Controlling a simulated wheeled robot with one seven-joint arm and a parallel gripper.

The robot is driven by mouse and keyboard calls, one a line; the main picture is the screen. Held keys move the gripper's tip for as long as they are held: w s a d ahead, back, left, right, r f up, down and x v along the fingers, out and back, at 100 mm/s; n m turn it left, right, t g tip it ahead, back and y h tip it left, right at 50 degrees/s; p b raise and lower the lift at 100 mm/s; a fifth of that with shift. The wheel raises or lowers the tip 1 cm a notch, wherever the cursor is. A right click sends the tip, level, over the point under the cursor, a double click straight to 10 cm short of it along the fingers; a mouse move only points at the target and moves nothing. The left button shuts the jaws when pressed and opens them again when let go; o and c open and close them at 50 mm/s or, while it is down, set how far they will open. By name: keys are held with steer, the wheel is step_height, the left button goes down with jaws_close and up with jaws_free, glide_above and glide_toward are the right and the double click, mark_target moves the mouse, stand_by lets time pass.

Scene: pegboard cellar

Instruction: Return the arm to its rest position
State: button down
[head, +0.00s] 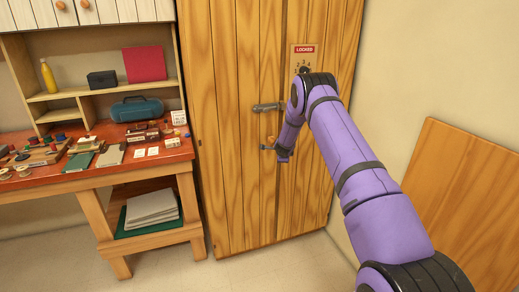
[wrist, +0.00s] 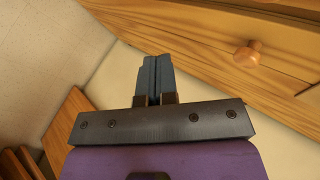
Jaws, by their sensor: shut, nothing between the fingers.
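My purple arm (head: 360,170) reaches from the lower right up toward the wooden door, bent at a dark joint near the "LOCKED" panel.
A red-topped workbench (head: 100,170) with tools is at the left. A wooden board (head: 465,200) leans at the right wall. Floor is clear below the door.

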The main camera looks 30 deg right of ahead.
steer(key=shift+r, duration=0.1)
